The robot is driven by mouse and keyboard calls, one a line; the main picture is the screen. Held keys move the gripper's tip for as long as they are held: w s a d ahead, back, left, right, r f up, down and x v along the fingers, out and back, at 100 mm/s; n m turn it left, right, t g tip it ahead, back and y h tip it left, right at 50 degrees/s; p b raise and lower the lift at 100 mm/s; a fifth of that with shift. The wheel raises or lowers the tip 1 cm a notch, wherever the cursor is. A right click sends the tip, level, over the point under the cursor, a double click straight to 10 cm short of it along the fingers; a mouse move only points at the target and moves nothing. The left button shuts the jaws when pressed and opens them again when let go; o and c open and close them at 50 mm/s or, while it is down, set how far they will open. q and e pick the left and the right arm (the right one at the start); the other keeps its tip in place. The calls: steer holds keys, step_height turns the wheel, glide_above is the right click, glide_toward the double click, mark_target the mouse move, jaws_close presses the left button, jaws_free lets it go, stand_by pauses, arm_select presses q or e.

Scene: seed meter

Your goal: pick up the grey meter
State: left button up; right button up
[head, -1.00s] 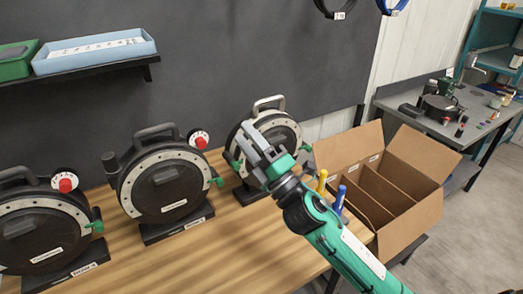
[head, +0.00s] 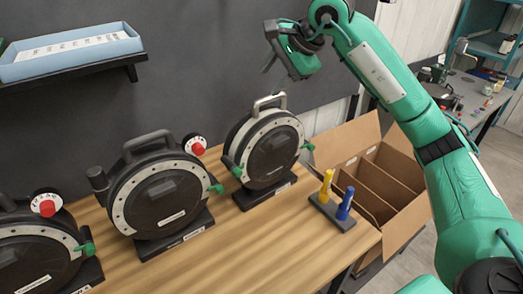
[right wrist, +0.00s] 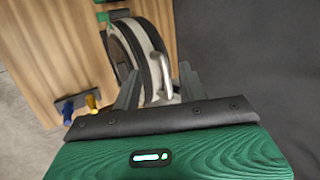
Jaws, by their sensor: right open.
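The grey meter (head: 272,154) is a round dark disc with a pale rim and a light grey handle (head: 264,104) on top. It stands upright on a black base on the wooden bench, at the right of the row. My right gripper (head: 270,48) is open and empty, above the handle and apart from it. In the right wrist view the meter (right wrist: 150,28) and its handle (right wrist: 184,78) lie beyond the open fingers (right wrist: 160,92); the fingers hide part of it. My left gripper is not in view.
Two black-handled meters (head: 160,190) (head: 32,255) stand to the left on the bench (head: 250,262). A small block holds a yellow (head: 326,185) and a blue handle (head: 345,204). A divided cardboard box (head: 408,225) is at the right. A shelf (head: 75,82) juts from the dark wall.

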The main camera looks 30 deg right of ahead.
steer(key=d+r+h, duration=0.2)
steer(key=d, duration=0.2)
steer(key=p, duration=0.2)
glide_toward(268, 98)
steer(key=shift+m, duration=0.3)
steer(key=x, duration=0.4)
steer(key=shift+f, duration=0.15)
steer(key=shift+w+f+p, duration=0.1)
steer(key=shift+w+p, duration=0.1)
steer(key=shift+p, duration=0.15)
steer(key=p+x, duration=0.2)
steer(key=x, duration=0.2)
steer(key=shift+w+f, duration=0.2)
steer(key=shift+f, duration=0.15)
steer(key=shift+c, duration=0.2)
jaws_close()
